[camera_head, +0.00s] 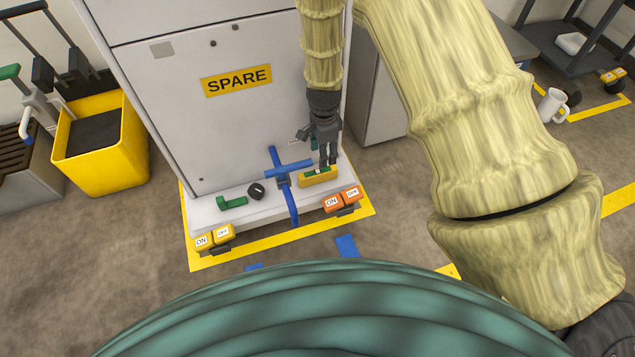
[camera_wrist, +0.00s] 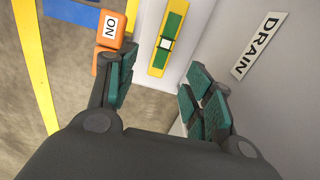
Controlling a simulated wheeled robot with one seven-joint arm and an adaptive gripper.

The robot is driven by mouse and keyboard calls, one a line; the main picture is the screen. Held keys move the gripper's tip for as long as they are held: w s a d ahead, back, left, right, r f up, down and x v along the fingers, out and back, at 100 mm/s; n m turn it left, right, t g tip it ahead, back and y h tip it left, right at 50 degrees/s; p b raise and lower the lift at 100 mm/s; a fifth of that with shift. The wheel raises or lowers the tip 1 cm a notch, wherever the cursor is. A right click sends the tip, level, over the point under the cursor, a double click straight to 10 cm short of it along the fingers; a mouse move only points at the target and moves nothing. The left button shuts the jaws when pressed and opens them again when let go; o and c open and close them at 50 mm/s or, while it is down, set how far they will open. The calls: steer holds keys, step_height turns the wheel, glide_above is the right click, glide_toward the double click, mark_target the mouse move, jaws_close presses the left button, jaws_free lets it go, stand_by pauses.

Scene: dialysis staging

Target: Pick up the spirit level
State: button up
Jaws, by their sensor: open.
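The spirit level (camera_head: 318,179) is a short yellow bar with green parts. It lies on the white ledge at the foot of the cabinet marked SPARE. In the wrist view the level (camera_wrist: 155,64) shows a green strip and a pale vial, beyond and between my two fingertips. My gripper (camera_head: 327,163) points down just above the level, in front of the cabinet face. In the wrist view my gripper (camera_wrist: 160,78) is open, with nothing between its green pads. The head view does not show clearly whether a fingertip touches the level.
An orange ON/OFF switch box (camera_head: 341,200) sits at the ledge's front right. A black knob (camera_head: 256,191) and green piece (camera_head: 231,203) lie further left. The cabinet (camera_head: 225,120) rises behind.

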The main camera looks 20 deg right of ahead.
mark_target(318, 172)
steer(key=shift+w+a+f, duration=0.15)
steer(key=shift+w+f, duration=0.05)
steer(key=shift+w, duration=0.05)
step_height(318, 172, down, 5)
steer(key=b, duration=0.3)
steer(key=shift+f, duration=0.2)
steer(key=shift+a+f+b, duration=0.2)
steer(key=shift+f+b, duration=0.45)
steer(key=shift+f, duration=0.2)
steer(key=shift+a+f+b, duration=0.25)
steer(key=shift+f+b, duration=0.35)
steer(key=shift+f, duration=0.3)
steer(key=shift+a+f+b, duration=0.2)
steer(key=shift+f+b, duration=0.45)
steer(key=shift+f, duration=0.2)
steer(key=shift+s, duration=0.1)
jaws_close()
